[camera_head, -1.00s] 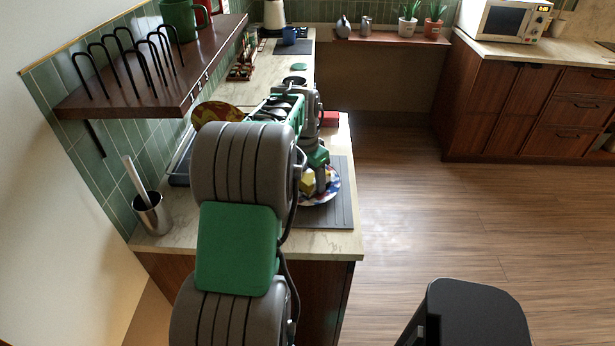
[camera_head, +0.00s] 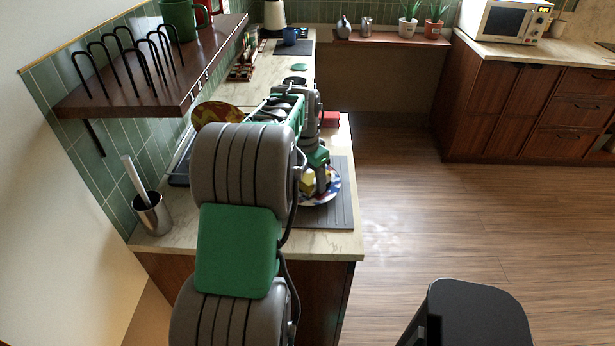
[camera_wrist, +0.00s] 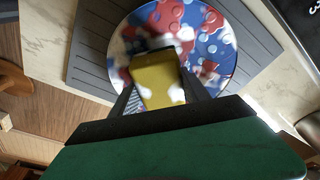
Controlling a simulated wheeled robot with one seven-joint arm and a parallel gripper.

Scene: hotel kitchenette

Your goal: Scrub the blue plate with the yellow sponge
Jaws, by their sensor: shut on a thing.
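The blue plate (camera_wrist: 222,62), patterned in blue, white and red, lies on a dark grey ribbed mat (camera_wrist: 108,42) on the counter. In the head view the plate (camera_head: 326,199) shows in part beside my arm. My gripper (camera_wrist: 166,88) is shut on the yellow sponge (camera_wrist: 160,78) and holds it over the plate's near part. The sponge (camera_head: 308,183) also shows in the head view. Red blotches show on the plate. I cannot tell whether the sponge touches the plate.
A metal utensil holder (camera_head: 151,213) stands at the counter's left front. A dark shelf (camera_head: 150,88) with black hooks overhangs the left side. A red item (camera_head: 330,119) lies behind the mat. My arm hides much of the counter.

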